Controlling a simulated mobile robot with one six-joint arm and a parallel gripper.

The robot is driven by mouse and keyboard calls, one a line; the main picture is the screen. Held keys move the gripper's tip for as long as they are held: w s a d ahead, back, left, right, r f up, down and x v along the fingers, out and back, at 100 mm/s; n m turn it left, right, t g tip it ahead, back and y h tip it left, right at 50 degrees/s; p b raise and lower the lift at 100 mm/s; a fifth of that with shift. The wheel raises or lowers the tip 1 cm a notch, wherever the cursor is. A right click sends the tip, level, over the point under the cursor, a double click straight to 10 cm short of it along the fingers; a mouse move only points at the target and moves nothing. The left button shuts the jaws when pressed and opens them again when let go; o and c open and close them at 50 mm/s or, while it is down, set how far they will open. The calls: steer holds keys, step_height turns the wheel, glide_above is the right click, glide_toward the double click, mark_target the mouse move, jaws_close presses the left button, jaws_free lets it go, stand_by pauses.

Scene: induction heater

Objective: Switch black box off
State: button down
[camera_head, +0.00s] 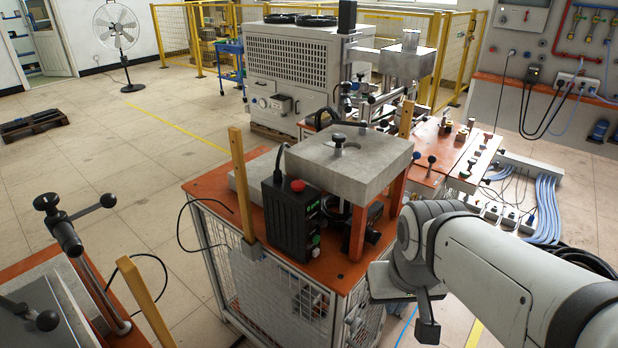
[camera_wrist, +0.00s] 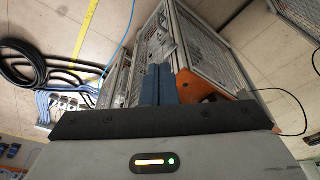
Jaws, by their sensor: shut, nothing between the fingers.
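The black box (camera_head: 290,218) stands upright on the orange top of a caged cart (camera_head: 222,196). A red button (camera_head: 298,186) is on its top, and small buttons or lights show on its narrow right face. My arm comes in from the lower right, and my gripper (camera_head: 428,330) hangs right of the cart, apart from the black box. In the wrist view my gripper (camera_wrist: 160,70) has its two blue-grey fingers together with nothing between them. The wrist view shows the cart's mesh side and orange edge; I cannot make out the black box there.
A thick grey plate (camera_head: 365,165) on orange legs stands right beside the black box. A wooden post (camera_head: 238,175) rises at the cart's left corner. Blue cables (camera_head: 546,205) and black hoses lie on the floor at right. Another bench (camera_head: 40,275) is at lower left, with open floor between.

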steer(key=w+a+r+n+h+p, duration=0.1)
steer(key=w+a+r+n+p, duration=0.6)
steer(key=w+a, duration=1)
step_height(320, 180, up, 5)
steer(key=w+n, duration=0.1)
steer(key=n, duration=0.1)
steer(key=shift+a+f+n+t+h, duration=0.15)
steer(key=shift+f+n+t+h, duration=0.05)
steer(key=shift+n+t+h, duration=0.1)
